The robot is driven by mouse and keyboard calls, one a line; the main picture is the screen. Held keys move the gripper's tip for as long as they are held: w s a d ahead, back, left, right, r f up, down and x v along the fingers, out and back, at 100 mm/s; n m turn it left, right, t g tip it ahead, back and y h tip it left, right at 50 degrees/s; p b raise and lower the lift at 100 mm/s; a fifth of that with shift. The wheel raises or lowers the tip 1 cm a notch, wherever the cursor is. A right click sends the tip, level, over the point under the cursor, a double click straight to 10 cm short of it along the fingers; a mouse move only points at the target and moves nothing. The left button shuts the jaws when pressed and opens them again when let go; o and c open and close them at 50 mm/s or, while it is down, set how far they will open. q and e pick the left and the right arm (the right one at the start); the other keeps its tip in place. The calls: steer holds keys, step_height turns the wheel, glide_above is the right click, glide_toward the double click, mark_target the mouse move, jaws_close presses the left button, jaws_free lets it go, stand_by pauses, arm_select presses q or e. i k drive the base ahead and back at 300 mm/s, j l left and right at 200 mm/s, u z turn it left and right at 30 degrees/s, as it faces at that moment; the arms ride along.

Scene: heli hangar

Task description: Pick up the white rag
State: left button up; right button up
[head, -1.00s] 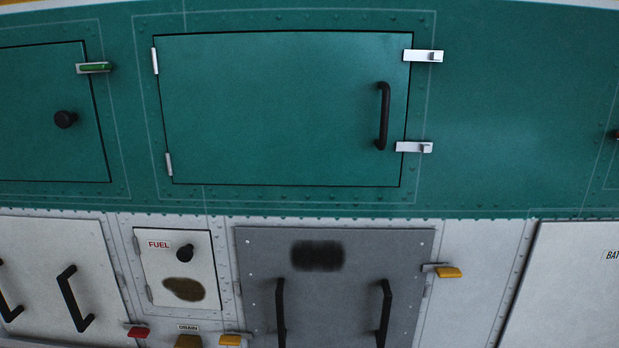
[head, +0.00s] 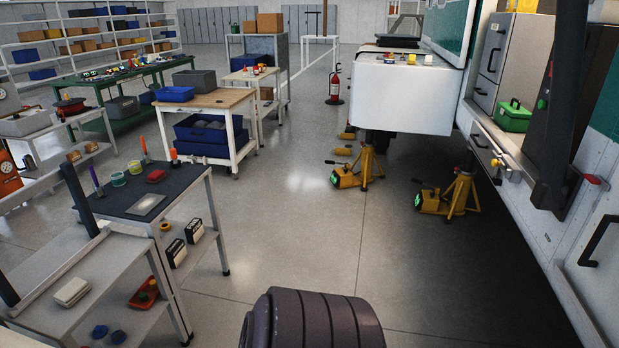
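A small white folded item (head: 72,291), which looks like the white rag, lies on the pale shelf (head: 40,315) of the cart at the lower left. A flat light-grey square (head: 146,205) lies on the cart's dark top; I cannot tell whether it is cloth. Neither of my grippers is in view. A dark ribbed part of my own body shows at the bottom centre.
A red tray (head: 150,292) is near the white item. A wooden-topped workbench (head: 215,98) stands beyond. Yellow jacks (head: 358,172) stand beneath the vehicle body (head: 405,95) at right. The grey floor (head: 290,225) between is clear.

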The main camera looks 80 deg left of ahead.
mark_target(70, 295)
steer(key=u, duration=4.35)
